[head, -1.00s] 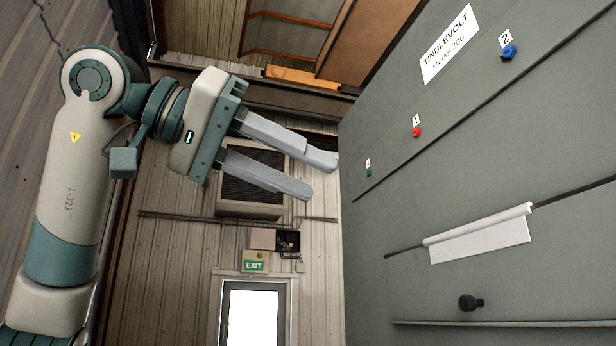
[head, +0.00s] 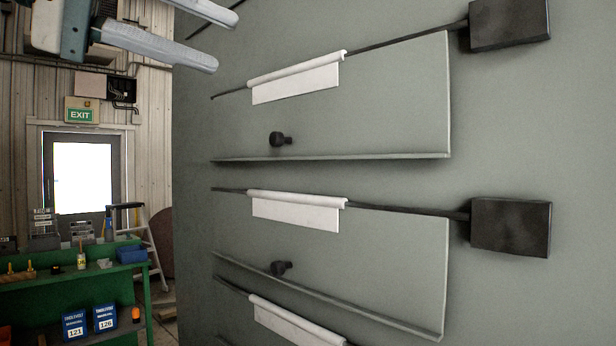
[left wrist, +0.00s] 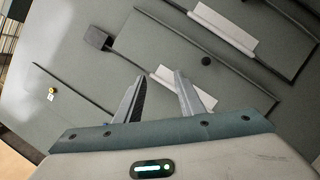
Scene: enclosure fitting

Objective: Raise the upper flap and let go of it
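The upper flap (head: 395,105) is a grey plate hanging down from a dark rod on the grey cabinet wall, with a white strip (head: 295,82) at its top and a black knob (head: 281,139) near its lower edge. In the left wrist view the picture is turned over, and the knob (left wrist: 205,61) shows beyond the fingers. My left gripper (head: 225,42) is at the upper left of the head view, above and left of the flap. Its two fingers are apart with nothing between them, also in the left wrist view (left wrist: 155,82). My right gripper is out of view.
A second flap (head: 400,260) with its own knob (head: 280,268) hangs below, and part of a third shows at the bottom. Black boxes (head: 510,22) stick out at the rods' right ends. A green workbench (head: 70,275) stands at lower left.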

